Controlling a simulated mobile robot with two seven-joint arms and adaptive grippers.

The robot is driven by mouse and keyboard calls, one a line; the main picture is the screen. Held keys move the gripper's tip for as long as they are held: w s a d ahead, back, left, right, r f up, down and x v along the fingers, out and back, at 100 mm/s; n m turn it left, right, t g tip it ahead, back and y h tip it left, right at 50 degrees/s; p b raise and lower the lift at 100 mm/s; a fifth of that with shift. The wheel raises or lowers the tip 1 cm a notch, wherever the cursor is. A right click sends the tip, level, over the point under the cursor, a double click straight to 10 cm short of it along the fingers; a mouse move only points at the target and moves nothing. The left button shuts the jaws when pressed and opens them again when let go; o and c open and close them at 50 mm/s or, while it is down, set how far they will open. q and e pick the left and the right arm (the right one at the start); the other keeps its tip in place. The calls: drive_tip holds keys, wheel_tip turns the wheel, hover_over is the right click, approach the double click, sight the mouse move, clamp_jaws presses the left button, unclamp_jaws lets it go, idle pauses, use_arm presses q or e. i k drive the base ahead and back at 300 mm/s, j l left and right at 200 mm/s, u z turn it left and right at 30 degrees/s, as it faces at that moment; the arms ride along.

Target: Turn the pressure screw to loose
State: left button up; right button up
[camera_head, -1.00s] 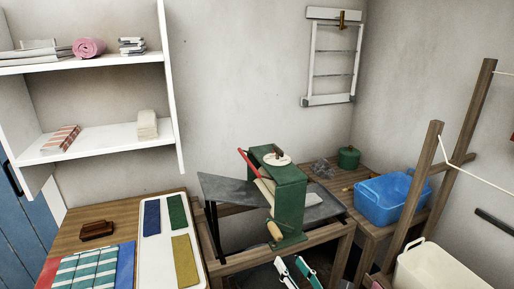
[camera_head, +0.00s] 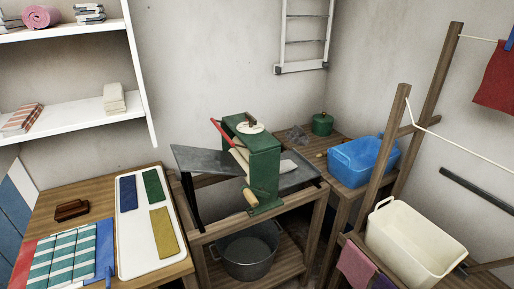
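The green mangle (camera_head: 265,172) stands on a wooden stand in the middle of the view. On its top is a pale round dial (camera_head: 250,127) with a small dark brown knob (camera_head: 250,118), which looks like the pressure screw. Its exact setting is too small to read. A red lever (camera_head: 228,136) sticks up to the left of the dial. A crank with a wooden handle (camera_head: 250,196) hangs on the mangle's front. Neither of my grippers is in view.
A grey metal tub (camera_head: 250,271) sits on the stand's lower shelf. A table with a white tray (camera_head: 154,261) and striped cloth (camera_head: 60,264) is at left. A blue basin (camera_head: 352,178) and green pot (camera_head: 322,124) are behind right. A cream tub (camera_head: 408,277) and wooden drying rack (camera_head: 386,165) are at right.

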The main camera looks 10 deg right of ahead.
sight(252, 120)
drive_tip(key=l, duration=0.45)
drive_tip(key=k+l+u, duration=0.1)
drive_tip(key=l, duration=0.3)
drive_tip(key=k+l, duration=0.1)
drive_tip(key=l, duration=0.35)
drive_tip(key=i+u, duration=0.05)
